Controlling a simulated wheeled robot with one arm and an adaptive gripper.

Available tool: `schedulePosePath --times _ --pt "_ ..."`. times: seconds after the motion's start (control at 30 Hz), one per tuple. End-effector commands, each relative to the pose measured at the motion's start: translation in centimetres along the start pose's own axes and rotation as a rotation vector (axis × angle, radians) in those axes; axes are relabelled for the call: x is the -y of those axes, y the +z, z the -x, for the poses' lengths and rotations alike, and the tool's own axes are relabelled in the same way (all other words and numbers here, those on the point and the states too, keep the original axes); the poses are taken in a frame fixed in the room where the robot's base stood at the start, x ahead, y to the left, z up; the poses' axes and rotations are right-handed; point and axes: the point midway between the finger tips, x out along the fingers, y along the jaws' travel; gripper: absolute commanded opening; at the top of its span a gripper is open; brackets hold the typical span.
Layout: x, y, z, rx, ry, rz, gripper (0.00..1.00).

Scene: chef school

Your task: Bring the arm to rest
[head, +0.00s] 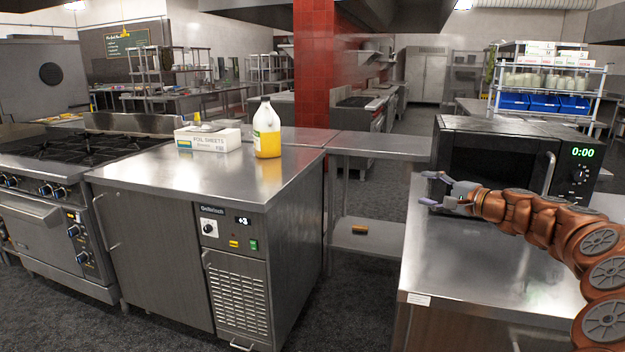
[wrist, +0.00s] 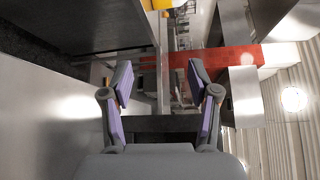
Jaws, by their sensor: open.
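My gripper (head: 447,190) is at the right of the head view, at the end of my copper-coloured arm. It is open and empty, with its fingers pointing left. It is above the steel counter (head: 470,257) at the right, in front of the black microwave (head: 492,160). In the wrist view my gripper (wrist: 161,90) shows two grey fingers with purple pads spread apart, with nothing between them.
A steel unit (head: 150,260) at the left bears a foil sheets box (head: 208,138) and a jug of yellow liquid (head: 266,130). A stove (head: 80,150) stands further left. A low steel table (head: 385,145) joins behind the gap. A red tiled pillar (head: 313,65) rises behind.

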Motion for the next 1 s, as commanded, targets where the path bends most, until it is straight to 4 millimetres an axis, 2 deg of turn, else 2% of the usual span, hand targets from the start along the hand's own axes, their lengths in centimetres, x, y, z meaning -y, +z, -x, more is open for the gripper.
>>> schedulePosePath --times 0.03,0.17,0.23,0.37,0.4,0.5,0.6,0.73,0.83,1.0 --pt "0.2 3.2 -0.7 0.054 0.029 0.028 0.6" --pt "-0.6 11.0 -1.8 0.189 0.124 0.105 0.6" --pt "-1.6 15.2 -1.9 0.262 0.185 0.15 0.6" --pt "-4.1 22.9 -0.8 0.393 0.308 0.243 0.6" --pt "-5.0 25.0 -0.2 0.429 0.347 0.275 0.6" --pt "-7.8 29.6 1.9 0.511 0.456 0.349 0.6" --pt "-11.0 33.5 4.6 0.585 0.572 0.422 0.6" --pt "-15.3 37.1 9.1 0.664 0.732 0.511 0.6" --pt "-18.6 38.8 13.1 0.708 0.861 0.573 0.6" --pt "-23.6 40.0 20.6 0.76 1.087 0.656 0.6"
